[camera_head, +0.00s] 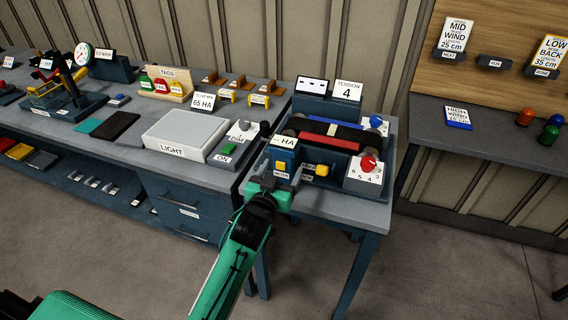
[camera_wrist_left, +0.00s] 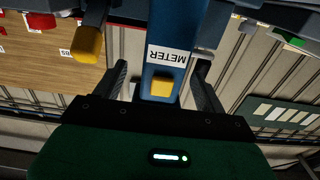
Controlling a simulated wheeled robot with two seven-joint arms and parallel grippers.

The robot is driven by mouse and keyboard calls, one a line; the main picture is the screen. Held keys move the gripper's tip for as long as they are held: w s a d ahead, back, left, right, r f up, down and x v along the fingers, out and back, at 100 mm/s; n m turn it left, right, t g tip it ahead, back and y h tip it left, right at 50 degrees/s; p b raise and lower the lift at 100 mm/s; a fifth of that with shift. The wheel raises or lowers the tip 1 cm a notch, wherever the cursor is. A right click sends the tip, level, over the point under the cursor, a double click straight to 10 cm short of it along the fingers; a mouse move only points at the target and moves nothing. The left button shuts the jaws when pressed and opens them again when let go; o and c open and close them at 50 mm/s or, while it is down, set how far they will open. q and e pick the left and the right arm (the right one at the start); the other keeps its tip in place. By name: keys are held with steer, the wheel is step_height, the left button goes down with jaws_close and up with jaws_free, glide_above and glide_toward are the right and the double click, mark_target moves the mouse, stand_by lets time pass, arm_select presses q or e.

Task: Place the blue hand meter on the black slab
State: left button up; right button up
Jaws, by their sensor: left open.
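The blue hand meter (camera_head: 283,167) stands at the front left of the small press table, with a yellow button and a white label. In the left wrist view the meter (camera_wrist_left: 163,72) is between the two fingers of my left gripper (camera_wrist_left: 161,76), with a gap on either side. The left gripper (camera_head: 279,187) is open, at the front of the meter in the head view. The black slab (camera_head: 115,126) lies flat on the long bench to the left, beside a teal slab (camera_head: 90,126); its top is bare. My right gripper is not in view.
The press with the belt (camera_head: 325,130) stands behind. A light box (camera_head: 185,133) and dimmer panel (camera_head: 236,140) lie between meter and black slab.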

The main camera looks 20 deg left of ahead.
mark_target(280, 169)
arm_select(q)
steer(key=w, duration=0.3)
steer(key=shift+w+a+p, duration=0.15)
steer(key=shift+w+p, duration=0.1)
steer(key=shift+p, duration=0.05)
steer(key=shift+w, duration=0.1)
steer(key=shift+c, duration=1.1)
steer(key=c, duration=1.1)
steer(key=shift+r, duration=0.1)
steer(key=shift+c, duration=0.3)
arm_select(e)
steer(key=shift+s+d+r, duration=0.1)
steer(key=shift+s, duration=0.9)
